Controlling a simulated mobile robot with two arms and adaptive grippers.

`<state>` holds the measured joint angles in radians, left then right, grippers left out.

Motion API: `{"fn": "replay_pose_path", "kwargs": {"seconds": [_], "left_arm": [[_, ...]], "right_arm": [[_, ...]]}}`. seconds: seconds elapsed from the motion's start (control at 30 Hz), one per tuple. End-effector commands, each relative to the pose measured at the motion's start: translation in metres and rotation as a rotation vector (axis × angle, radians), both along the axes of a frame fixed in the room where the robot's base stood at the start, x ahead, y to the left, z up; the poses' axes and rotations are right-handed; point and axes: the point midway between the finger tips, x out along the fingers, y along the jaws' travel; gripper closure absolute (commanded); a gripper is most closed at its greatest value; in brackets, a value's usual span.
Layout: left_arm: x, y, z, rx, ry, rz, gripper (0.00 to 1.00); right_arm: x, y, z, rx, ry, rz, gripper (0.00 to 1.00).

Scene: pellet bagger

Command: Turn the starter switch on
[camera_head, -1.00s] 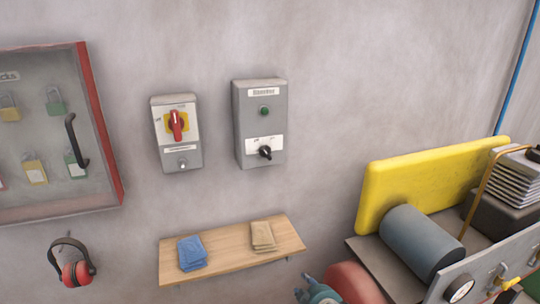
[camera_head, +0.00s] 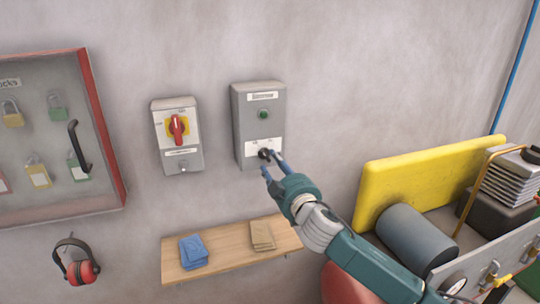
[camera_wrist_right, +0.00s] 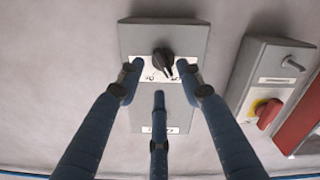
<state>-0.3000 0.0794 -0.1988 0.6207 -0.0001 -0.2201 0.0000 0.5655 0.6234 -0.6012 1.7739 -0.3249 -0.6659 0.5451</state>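The starter switch is a black knob (camera_head: 264,154) on a white plate, low on a grey wall box (camera_head: 259,103) with a green lamp (camera_head: 263,114). In the right wrist view the box appears upside down, and the knob (camera_wrist_right: 163,62) points toward the lower right, between small label marks. My right gripper (camera_head: 271,162) is at the front of the box. Its three blue fingers are spread around the knob, with gaps visible between the fingertips (camera_wrist_right: 160,82) and the knob. It holds nothing. My left gripper is not in view.
A grey box with a red rotary handle (camera_head: 177,129) hangs just left. A padlock cabinet (camera_head: 122,180) is further left. A wooden shelf (camera_head: 220,262) with folded cloths is below. A yellow panel (camera_head: 420,180) and machinery stand at right.

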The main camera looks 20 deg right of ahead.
Motion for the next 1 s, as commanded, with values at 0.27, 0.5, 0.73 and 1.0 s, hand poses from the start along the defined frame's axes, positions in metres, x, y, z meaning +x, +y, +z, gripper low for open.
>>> {"fn": "replay_pose_path", "kwargs": {"seconds": [0.27, 0.5, 0.73, 1.0], "left_arm": [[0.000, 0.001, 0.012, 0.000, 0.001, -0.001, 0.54], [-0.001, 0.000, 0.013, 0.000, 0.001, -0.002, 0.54], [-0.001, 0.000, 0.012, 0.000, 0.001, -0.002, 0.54], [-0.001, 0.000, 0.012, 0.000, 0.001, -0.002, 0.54]], "right_arm": [[0.035, 0.001, 0.001, 0.000, 0.001, 0.000, 0.64], [0.041, 0.001, -0.001, -0.001, 0.001, 0.000, 0.64], [0.041, 0.002, -0.001, -0.001, 0.001, 0.000, 0.80], [0.041, 0.002, -0.001, 0.000, 0.001, 0.000, 1.00]]}}
